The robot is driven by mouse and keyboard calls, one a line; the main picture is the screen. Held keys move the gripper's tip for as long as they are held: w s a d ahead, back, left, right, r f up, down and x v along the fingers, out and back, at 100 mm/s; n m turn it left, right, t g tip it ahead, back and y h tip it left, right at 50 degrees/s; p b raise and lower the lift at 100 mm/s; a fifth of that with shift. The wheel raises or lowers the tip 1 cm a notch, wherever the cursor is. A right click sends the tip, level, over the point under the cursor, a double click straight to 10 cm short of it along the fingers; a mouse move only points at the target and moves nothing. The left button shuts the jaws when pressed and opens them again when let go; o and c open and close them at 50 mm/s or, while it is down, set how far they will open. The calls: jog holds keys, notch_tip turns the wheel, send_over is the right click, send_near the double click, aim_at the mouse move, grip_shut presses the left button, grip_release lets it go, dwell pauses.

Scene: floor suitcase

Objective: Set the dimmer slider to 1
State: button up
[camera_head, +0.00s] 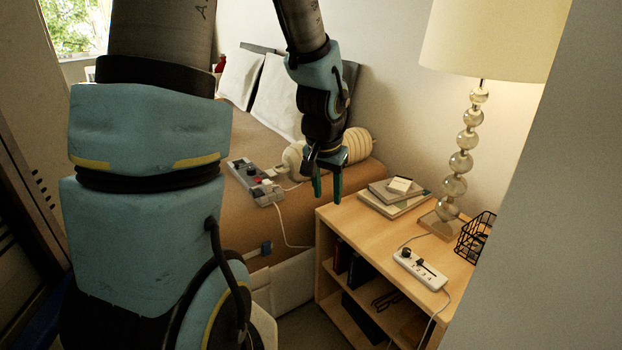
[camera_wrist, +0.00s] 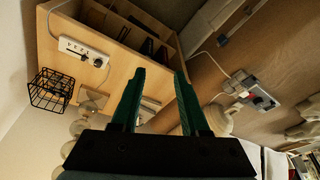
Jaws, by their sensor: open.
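A small white control box (camera_head: 420,269) with a black knob and a dark slot lies on the nightstand top, with a cord leading off it. It also shows in the wrist view (camera_wrist: 84,51) at upper left; its slider setting is too small to read. A longer grey box (camera_head: 255,184) with several dark knobs and a red part lies on the bed edge, and in the wrist view (camera_wrist: 253,92) it is at right. I cannot tell for sure which box carries the dimmer slider. My gripper (camera_head: 327,190) is open and empty, above the gap between bed and nightstand, apart from both boxes.
The nightstand (camera_head: 355,225) holds books (camera_head: 393,198), a lamp (camera_head: 464,150) with stacked glass balls, and a black wire basket (camera_head: 473,238) near the white box. A pale rounded object (camera_head: 355,146) lies behind my gripper. A grey wall edge stands at right.

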jog(key=shift+n, duration=0.5)
jog(key=shift+s+a+r+p, duration=0.15)
jog(key=shift+a+r, duration=0.2)
jog(key=shift+a, duration=0.25)
jog(key=shift+s+a+r+p, duration=0.15)
jog(key=shift+a+r, duration=0.15)
jog(key=shift+a, duration=0.35)
jog(key=shift+s+a+r+p, duration=0.15)
jog(key=shift+a+r, duration=0.2)
jog(key=shift+a, duration=0.25)
jog(key=shift+w, duration=0.1)
